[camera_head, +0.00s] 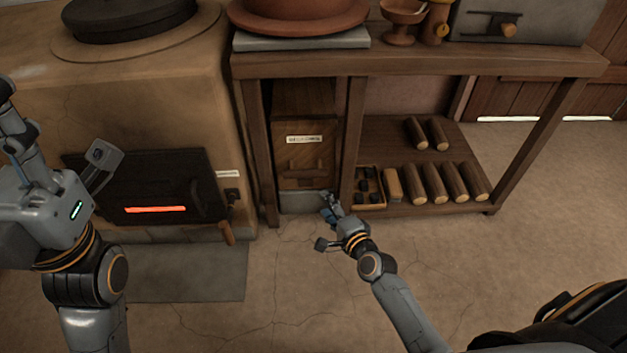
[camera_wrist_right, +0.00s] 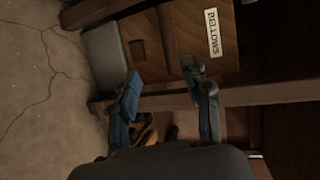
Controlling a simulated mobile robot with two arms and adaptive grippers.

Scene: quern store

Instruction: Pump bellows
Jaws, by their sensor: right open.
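The bellows (camera_head: 303,115) is a wooden box in the left bay under the wooden bench. It has a white label and a wooden bar handle (camera_head: 306,172) on its front. The wrist view shows the bellows front (camera_wrist_right: 218,70) turned sideways, with its label reading BELLOWS. My right gripper (camera_head: 329,207) is low in front of the bench, by the post right of the bellows. In the wrist view its blue fingers (camera_wrist_right: 162,76) are apart with nothing gripped. My left gripper (camera_head: 18,135) is raised at the left edge, far from the bellows; its fingertips are unclear.
A clay stove (camera_head: 180,80) with a glowing slot in its dark door (camera_head: 190,185) stands left of the bench. A bench post (camera_head: 350,140) separates the bellows from a low shelf with several logs (camera_head: 437,183) and a small tray (camera_head: 371,205).

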